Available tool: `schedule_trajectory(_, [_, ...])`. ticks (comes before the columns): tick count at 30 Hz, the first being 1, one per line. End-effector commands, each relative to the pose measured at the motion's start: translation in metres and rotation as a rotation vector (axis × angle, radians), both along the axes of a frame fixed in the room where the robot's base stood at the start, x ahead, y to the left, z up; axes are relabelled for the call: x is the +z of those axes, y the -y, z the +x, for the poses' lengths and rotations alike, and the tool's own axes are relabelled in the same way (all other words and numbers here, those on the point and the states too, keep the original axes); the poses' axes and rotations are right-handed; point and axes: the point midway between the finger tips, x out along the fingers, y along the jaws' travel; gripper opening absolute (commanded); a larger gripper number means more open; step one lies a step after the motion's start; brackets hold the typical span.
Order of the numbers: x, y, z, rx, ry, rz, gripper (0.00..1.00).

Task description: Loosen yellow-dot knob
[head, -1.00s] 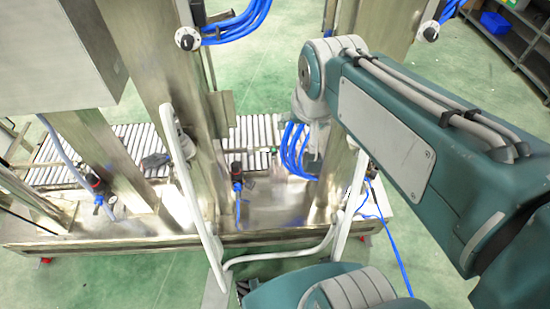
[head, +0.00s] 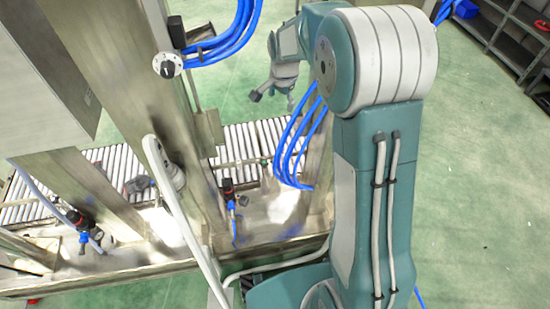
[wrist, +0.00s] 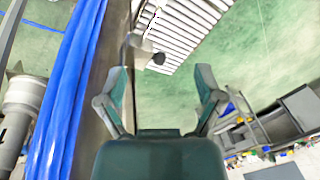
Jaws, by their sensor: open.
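A round knob (head: 167,65) with a black centre and pale rim sits on the left steel post beside thick blue hoses. No yellow dot can be made out on it, so I cannot tell whether it is the yellow-dot knob. My gripper (head: 273,98) is to its right and apart from it, with open, empty fingers over the far floor. In the wrist view my gripper (wrist: 165,70) has both fingers spread, with nothing between them. A grey cylindrical fitting (wrist: 22,95) shows at the left edge there; what it is remains unclear.
Blue hoses (head: 225,40) hang by the post, and more blue hoses (wrist: 70,90) run close left of my gripper in the wrist view. A roller conveyor (head: 250,140) lies below. Red-and-black valves (head: 80,218) stand on the steel base.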

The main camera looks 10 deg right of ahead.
Motion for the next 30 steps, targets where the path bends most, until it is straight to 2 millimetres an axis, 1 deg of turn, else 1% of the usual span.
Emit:
schedule_trajectory(1, [-0.017, 0.000, 0.009, -0.033, -0.018, 0.005, 0.86])
schedule_trajectory(5, [-0.057, 0.000, 0.028, -0.129, -0.048, 0.021, 0.86])
schedule_trajectory(9, [-0.103, -0.001, 0.046, -0.233, -0.079, 0.033, 0.86])
schedule_trajectory(11, [-0.124, -0.001, 0.052, -0.279, -0.093, 0.038, 0.86])
schedule_trajectory(18, [-0.211, -0.001, 0.065, -0.456, -0.146, 0.048, 0.86])
schedule_trajectory(21, [-0.240, -0.001, 0.067, -0.514, -0.161, 0.050, 0.86])
schedule_trajectory(24, [-0.259, -0.001, 0.067, -0.556, -0.171, 0.051, 0.86])
schedule_trajectory(30, [-0.275, -0.001, 0.067, -0.581, -0.177, 0.052, 0.86])
